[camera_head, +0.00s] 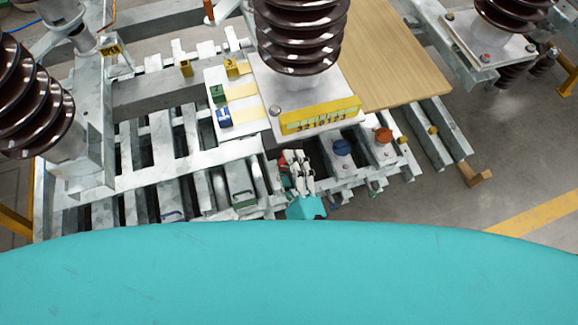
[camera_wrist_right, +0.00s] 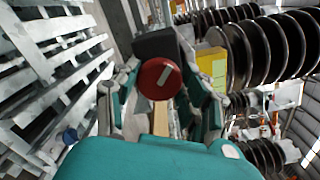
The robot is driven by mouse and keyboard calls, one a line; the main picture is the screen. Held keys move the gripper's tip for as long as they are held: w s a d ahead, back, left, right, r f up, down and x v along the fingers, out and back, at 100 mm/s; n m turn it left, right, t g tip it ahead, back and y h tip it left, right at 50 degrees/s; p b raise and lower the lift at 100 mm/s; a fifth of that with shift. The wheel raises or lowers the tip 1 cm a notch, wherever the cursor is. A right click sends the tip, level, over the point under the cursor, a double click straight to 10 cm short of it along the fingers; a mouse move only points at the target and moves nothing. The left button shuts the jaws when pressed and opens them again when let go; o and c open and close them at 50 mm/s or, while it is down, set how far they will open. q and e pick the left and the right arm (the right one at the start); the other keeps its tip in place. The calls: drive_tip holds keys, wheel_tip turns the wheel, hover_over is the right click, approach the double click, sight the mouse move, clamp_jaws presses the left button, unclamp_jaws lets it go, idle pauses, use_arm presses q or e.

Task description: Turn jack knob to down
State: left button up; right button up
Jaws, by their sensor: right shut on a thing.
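A round red knob (camera_wrist_right: 160,79) with a pale, slanted mark on its face sits between the fingers of my right gripper (camera_wrist_right: 163,100) in the right wrist view. The fingers are shut on it from both sides. In the head view my right gripper (camera_head: 300,180) is at the front edge of the metal frame. It hides most of the red knob (camera_head: 284,159) there. A blue knob (camera_head: 342,147) and an orange knob (camera_head: 383,135) stand on the frame to its right, apart from the gripper. No label tells which is the jack knob. My left gripper is not in view.
Brown ribbed insulators (camera_head: 300,35) rise from the frame behind the knobs. A yellow label plate (camera_head: 320,115), a white board (camera_head: 228,85) with small coloured blocks, and a wooden board (camera_head: 390,60) lie around them. Open floor (camera_head: 480,150) is on the right.

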drive_tip(key=shift+d+m+b, duration=0.1)
drive_tip(key=shift+m+b, duration=2.15)
drive_tip(key=shift+m, duration=2.65)
drive_tip(key=o, duration=1.2)
drive_tip(key=v, duration=1.2)
drive_tip(key=shift+r, duration=0.1)
